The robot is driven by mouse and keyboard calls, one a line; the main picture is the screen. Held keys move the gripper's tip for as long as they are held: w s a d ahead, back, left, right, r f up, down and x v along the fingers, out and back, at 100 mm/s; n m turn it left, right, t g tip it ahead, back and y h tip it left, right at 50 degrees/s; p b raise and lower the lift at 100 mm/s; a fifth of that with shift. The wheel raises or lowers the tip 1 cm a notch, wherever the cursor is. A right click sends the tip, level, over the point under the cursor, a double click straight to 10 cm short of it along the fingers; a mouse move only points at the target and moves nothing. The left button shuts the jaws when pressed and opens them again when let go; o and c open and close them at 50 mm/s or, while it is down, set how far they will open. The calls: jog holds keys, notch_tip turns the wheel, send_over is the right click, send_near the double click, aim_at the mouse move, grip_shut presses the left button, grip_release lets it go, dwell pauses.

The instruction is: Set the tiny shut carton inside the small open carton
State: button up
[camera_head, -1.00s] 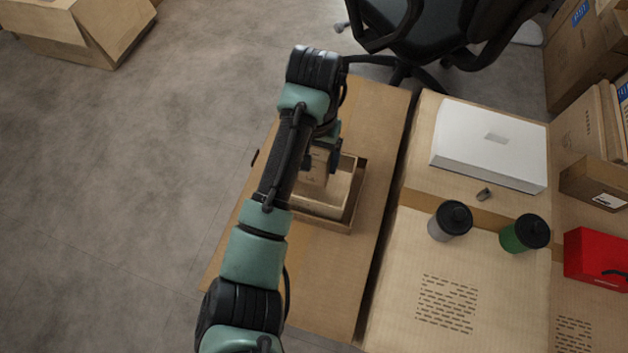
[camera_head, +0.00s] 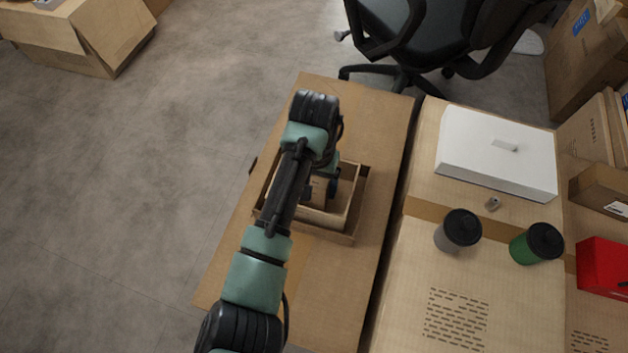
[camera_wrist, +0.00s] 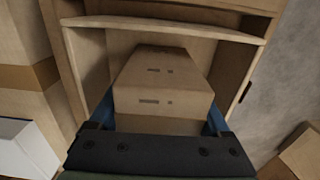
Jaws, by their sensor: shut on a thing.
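The tiny shut carton (camera_wrist: 162,82) is a brown box with small dark print, held between the blue fingers of my gripper (camera_wrist: 160,122) in the wrist view. In the head view my gripper (camera_head: 326,186) and the tiny carton (camera_head: 317,188) are down within the outline of the small open carton (camera_head: 350,205), largely hidden by my arm. The open carton's walls (camera_wrist: 85,72) stand around the tiny carton in the wrist view. Whether the tiny carton touches the bottom cannot be told.
The boxes stand on a long cardboard surface (camera_head: 320,290). To the right are a white box (camera_head: 495,150), a grey cup (camera_head: 458,231), a green cup (camera_head: 537,243) and a red box (camera_head: 605,265). An office chair (camera_head: 430,35) stands behind. Open floor lies left.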

jog(key=o, duration=1.4)
notch_tip(320, 180, up, 13)
jog(key=p, duration=0.5)
jog(key=shift+f+p, duration=0.15)
jog(key=shift+p, duration=0.2)
